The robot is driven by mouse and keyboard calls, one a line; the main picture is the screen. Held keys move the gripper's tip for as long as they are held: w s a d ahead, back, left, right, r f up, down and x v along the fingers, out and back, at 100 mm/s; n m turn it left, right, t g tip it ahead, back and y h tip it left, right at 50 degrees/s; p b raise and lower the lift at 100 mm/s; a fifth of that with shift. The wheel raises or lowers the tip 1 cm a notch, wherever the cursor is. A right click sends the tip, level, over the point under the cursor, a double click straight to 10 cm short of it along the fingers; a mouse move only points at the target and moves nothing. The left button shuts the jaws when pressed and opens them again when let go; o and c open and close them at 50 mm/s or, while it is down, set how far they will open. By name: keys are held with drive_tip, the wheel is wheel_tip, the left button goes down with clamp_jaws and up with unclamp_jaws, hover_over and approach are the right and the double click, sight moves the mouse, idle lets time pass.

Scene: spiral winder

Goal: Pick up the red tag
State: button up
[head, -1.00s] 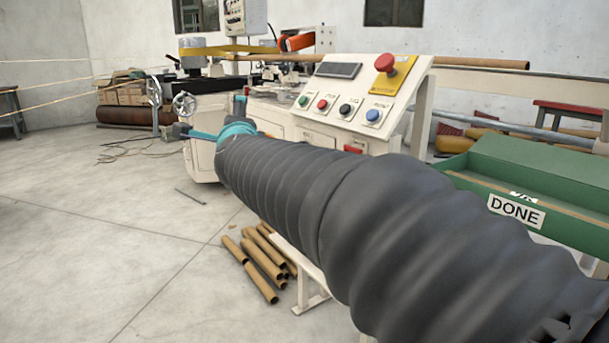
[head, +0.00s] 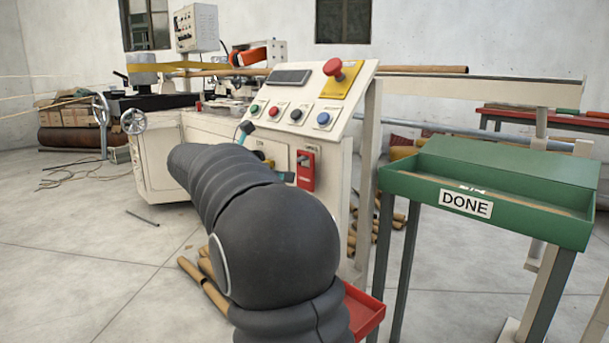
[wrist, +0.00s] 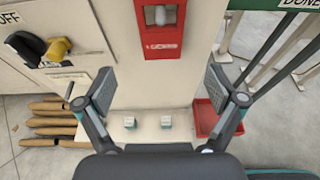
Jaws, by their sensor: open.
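A red plate (wrist: 163,27) with a silver knob and small white lettering is mounted on the cream machine front. It also shows below the button panel in the head view (head: 306,171). I cannot tell whether the red tag is this plate or a part of it. My gripper (wrist: 160,88) is open and empty. Its two fingers stand wide apart, and the plate appears between and beyond them, apart from both. In the head view, my dark arm hides most of the gripper; only teal bits show beside the panel.
A black switch (wrist: 28,46) and a yellow knob (wrist: 58,47) sit left of the plate. A red tray (head: 362,308) stands low at right. The green DONE tray (head: 480,207) is further right. Cardboard tubes (head: 205,280) lie on the floor; open floor is at left.

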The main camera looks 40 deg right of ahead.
sight(304, 174)
drive_tip(key=x, duration=1)
drive_tip(key=shift+s+d+r, duration=0.1)
drive_tip(key=c, duration=1.3)
